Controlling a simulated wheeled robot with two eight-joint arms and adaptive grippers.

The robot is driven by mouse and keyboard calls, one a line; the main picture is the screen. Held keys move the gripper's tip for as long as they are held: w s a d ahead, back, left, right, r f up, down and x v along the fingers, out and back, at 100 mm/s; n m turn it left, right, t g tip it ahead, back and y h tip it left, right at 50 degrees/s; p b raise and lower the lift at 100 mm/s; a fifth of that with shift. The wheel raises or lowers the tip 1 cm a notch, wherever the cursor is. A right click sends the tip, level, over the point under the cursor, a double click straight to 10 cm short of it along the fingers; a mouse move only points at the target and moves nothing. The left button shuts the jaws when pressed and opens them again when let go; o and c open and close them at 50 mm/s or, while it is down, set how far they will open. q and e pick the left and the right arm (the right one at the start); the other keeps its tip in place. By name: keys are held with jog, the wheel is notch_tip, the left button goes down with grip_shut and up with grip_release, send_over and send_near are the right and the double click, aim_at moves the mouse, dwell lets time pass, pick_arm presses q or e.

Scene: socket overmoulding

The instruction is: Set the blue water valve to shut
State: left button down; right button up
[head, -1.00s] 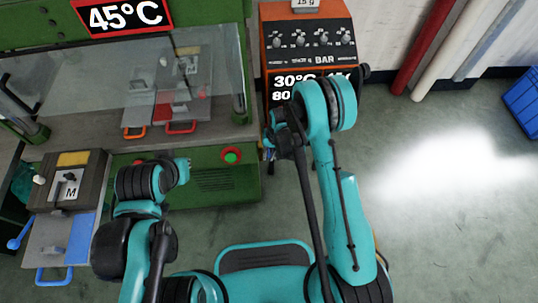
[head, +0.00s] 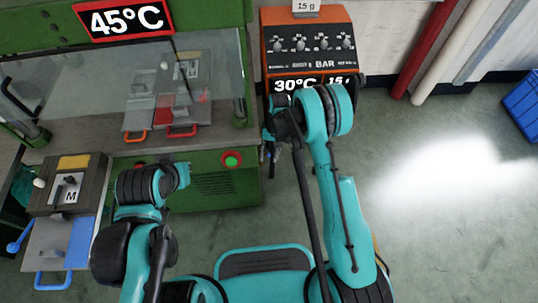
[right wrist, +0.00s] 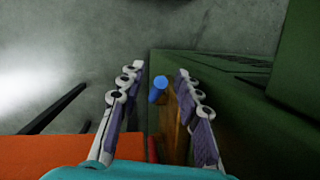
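A blue cylindrical handle (right wrist: 157,89), which looks like the water valve, shows in the right wrist view beside a brownish-orange panel. It appears between the two fingers of my right gripper (right wrist: 157,74), which are spread apart. I cannot tell how far beyond the fingertips it lies, and no contact shows. In the head view my right gripper (head: 269,152) hangs in front of the orange machine, partly hidden by my own arm. The valve is hidden in that view.
The orange control unit (head: 312,62) with knobs and a display stands at the back. The green press (head: 215,185) with a glass guard is left of my right gripper. A mould with a blue handle (head: 55,280) stands far left.

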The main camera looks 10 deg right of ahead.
notch_tip(320, 180, up, 10)
dwell(0.6)
